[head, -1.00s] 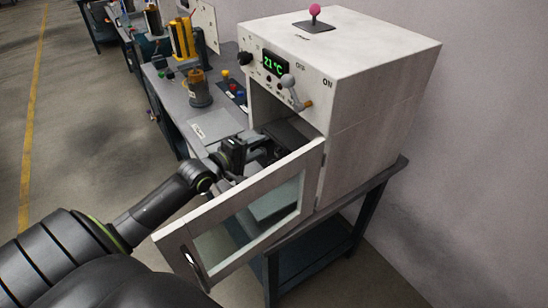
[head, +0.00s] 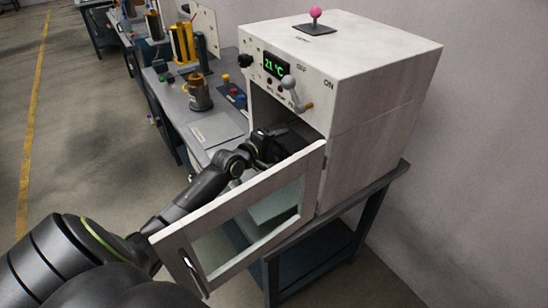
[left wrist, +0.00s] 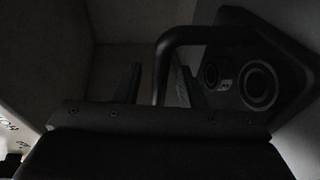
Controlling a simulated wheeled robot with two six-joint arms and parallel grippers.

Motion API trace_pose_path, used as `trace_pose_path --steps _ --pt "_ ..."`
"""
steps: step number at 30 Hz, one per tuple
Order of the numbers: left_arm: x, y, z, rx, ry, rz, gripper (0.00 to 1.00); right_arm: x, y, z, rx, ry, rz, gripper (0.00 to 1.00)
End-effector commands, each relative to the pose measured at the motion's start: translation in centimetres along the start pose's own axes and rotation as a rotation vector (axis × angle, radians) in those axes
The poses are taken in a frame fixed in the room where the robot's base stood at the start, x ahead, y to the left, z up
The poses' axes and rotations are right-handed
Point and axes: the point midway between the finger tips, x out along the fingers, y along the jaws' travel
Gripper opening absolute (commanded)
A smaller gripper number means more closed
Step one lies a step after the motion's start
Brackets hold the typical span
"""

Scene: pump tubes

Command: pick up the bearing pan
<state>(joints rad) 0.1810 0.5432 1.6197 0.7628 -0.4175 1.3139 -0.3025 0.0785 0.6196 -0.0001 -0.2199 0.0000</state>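The bearing pan (left wrist: 286,58) is dark, with two ring-shaped bearings (left wrist: 257,85) on it, at the right of the left wrist view. Its bar-like handle (left wrist: 161,62) reaches left and bends down between the fingers of my left gripper (left wrist: 162,86). The fingers are apart, one on each side of the handle, with a gap visible on the left side. In the head view my left gripper (head: 272,147) is inside the open white oven (head: 350,80); the arm and shadow hide most of the pan there. My right gripper is not in view.
The oven door (head: 310,180) stands open, with a glass window, right beside my left arm. The oven walls close around the gripper. A bench (head: 205,125) with a brass-coloured cup (head: 199,95) and coloured buttons stands left of the oven.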

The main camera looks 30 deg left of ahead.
Motion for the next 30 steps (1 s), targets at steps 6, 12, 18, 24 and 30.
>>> trace_pose_path --steps 6,12,18,24,30 --pt "-0.03 0.02 0.0 0.0 0.0 0.0 0.22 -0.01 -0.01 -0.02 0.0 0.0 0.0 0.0" --pt "-0.05 0.01 0.0 0.0 0.0 0.0 0.0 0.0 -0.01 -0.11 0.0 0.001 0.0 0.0" --pt "-0.05 -0.01 -0.01 -0.001 0.0 0.0 0.0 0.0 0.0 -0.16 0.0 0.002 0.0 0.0" --pt "-0.04 0.2 0.01 0.0 0.0 0.004 0.0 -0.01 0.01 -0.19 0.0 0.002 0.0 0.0" --pt "-0.12 0.67 -0.01 0.001 -0.001 0.005 0.0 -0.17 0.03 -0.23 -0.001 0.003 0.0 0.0"
